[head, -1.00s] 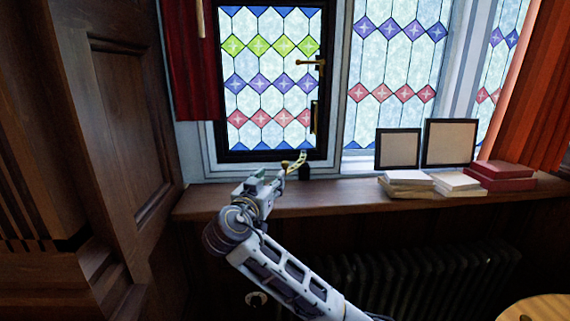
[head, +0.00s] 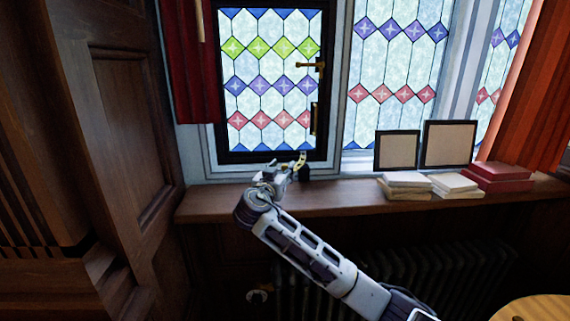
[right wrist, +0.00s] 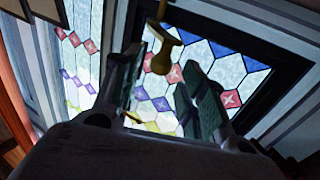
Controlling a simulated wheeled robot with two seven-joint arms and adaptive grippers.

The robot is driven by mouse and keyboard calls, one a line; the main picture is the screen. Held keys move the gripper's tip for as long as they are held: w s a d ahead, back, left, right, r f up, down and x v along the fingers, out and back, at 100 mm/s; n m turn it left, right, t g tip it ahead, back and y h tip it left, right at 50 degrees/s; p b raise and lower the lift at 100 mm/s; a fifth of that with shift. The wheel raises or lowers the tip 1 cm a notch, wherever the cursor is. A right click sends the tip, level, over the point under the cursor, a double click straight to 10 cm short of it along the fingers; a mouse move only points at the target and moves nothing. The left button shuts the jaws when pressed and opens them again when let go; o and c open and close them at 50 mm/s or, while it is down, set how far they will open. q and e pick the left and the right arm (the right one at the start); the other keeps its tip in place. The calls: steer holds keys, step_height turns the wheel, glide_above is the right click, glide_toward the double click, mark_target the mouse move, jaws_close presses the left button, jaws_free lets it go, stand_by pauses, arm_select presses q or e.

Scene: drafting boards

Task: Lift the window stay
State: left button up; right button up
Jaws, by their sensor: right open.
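The brass window stay (head: 301,160) is at the bottom of the dark window frame, just above the sill. In the right wrist view, its brass rounded end (right wrist: 161,62) shows between my two fingers, with its stem running up past the top edge. My right gripper (head: 284,170) is at the stay, on its left side in the head view. In the right wrist view the gripper (right wrist: 160,80) is open, a finger on either side of the stay's end. I cannot tell whether a finger touches it. My left gripper is not in view.
The wooden sill (head: 340,194) carries white books (head: 405,180), red books (head: 498,175) and two picture frames (head: 448,143) at the right. A brass window handle (head: 312,65) is higher up. A dark wood panel (head: 120,130) stands at the left, a radiator (head: 400,280) below.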

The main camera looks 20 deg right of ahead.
mark_target(284, 167)
steer(key=shift+p+x, duration=0.45)
steer(key=shift+x, duration=1.35)
steer(key=shift+c, duration=0.2)
jaws_close()
